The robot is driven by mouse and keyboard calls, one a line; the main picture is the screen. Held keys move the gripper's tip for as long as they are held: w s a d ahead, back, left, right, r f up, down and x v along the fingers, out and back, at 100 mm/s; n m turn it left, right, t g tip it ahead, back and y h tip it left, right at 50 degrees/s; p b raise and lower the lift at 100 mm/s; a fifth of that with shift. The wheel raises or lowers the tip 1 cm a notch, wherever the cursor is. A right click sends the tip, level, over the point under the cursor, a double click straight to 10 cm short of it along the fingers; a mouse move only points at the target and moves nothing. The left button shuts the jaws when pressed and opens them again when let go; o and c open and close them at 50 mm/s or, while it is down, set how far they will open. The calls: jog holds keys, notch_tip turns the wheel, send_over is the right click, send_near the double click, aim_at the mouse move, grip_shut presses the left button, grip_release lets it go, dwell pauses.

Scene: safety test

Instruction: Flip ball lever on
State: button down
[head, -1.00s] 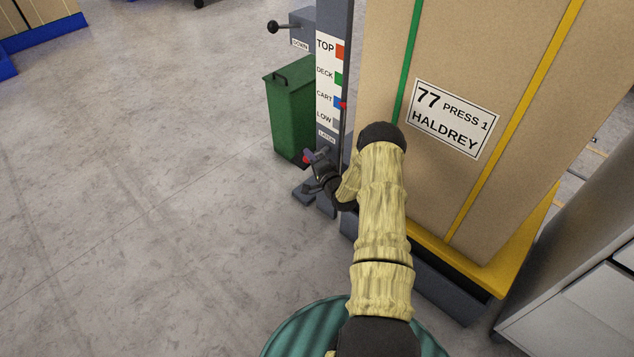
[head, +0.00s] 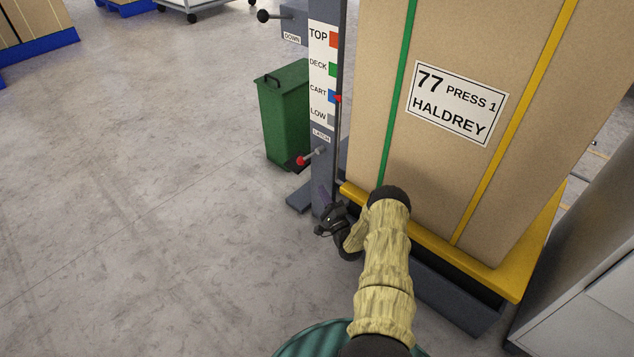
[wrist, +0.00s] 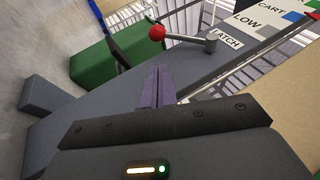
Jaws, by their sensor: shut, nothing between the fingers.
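A small lever with a red ball end (head: 301,161) sticks out to the left from the grey post (head: 323,185), just under the LATCH label (head: 321,135). In the wrist view the red ball (wrist: 157,32) and its grey rod lie just beyond my fingertips. My gripper (head: 324,192) is low beside the post, below the lever and apart from it. Its purple fingers are closed together and empty in the wrist view (wrist: 158,75). A second lever with a black ball (head: 263,16) sits higher, on a grey box labelled DOWN.
A green bin (head: 285,115) stands behind and left of the post. A large cardboard box (head: 455,60) on a yellow-edged platform (head: 520,275) is close on the right. A grey cabinet (head: 590,290) is at far right. The floor at left is clear.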

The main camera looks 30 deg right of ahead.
aim_at(309, 156)
jog(key=b+x, duration=0.4)
jog(key=x, duration=0.5)
jog(key=shift+w, duration=0.25)
